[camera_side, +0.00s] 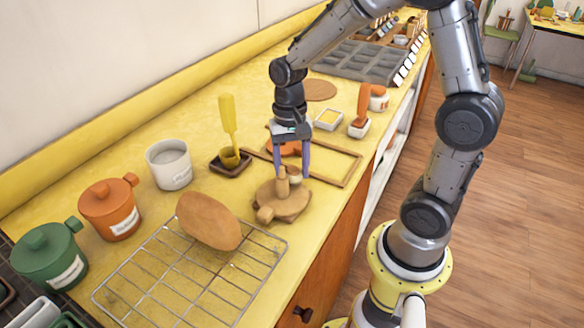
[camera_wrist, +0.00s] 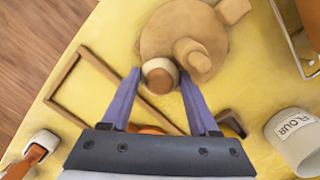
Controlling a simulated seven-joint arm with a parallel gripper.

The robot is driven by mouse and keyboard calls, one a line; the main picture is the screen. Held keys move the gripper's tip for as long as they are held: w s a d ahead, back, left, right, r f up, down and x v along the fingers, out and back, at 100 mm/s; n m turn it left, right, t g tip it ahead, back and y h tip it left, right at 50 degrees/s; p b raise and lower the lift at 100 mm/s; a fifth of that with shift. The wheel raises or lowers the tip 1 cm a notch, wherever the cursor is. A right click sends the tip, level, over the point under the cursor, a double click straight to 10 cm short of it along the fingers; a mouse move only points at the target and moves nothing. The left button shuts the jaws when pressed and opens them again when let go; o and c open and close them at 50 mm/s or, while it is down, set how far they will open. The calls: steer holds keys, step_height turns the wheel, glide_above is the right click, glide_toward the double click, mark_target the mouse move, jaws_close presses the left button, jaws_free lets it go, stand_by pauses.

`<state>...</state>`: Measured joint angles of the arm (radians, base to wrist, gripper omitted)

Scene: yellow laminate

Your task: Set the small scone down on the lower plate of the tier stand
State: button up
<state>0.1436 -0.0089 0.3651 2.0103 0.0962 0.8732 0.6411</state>
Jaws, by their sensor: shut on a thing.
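My gripper (camera_side: 292,172) points down with its purple fingers shut on the small scone (camera_side: 295,177), a round piece with a brown top and a paler side. In the wrist view the scone (camera_wrist: 160,78) shows between the fingertips (camera_wrist: 160,76). The wooden tier stand (camera_side: 290,206) has a round lower plate, an upright post (camera_side: 283,182) and a block sticking out at one side. In the wrist view the scone overlaps the edge of the stand's plate (camera_wrist: 160,35), beside the post (camera_wrist: 196,57). I cannot tell whether the scone touches the plate.
A wire rack (camera_side: 190,285) with a large brown oval piece (camera_side: 208,221) stands in front to the left. A thin wooden frame (camera_side: 345,170) lies behind the stand. A white flour pot (camera_side: 169,166) and a yellow-handled tool (camera_side: 228,120) are at left. The counter edge is close on the right.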

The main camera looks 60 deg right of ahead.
steer(key=o, duration=0.3)
steer(key=o, duration=0.5)
steer(key=shift+r, duration=0.1)
steer(key=shift+w+d+r, duration=0.15)
steer(key=shift+r, duration=2.05)
steer(key=shift+w+d+r, duration=0.1)
steer(key=shift+d+r, duration=0.05)
steer(key=shift+r, duration=2.05)
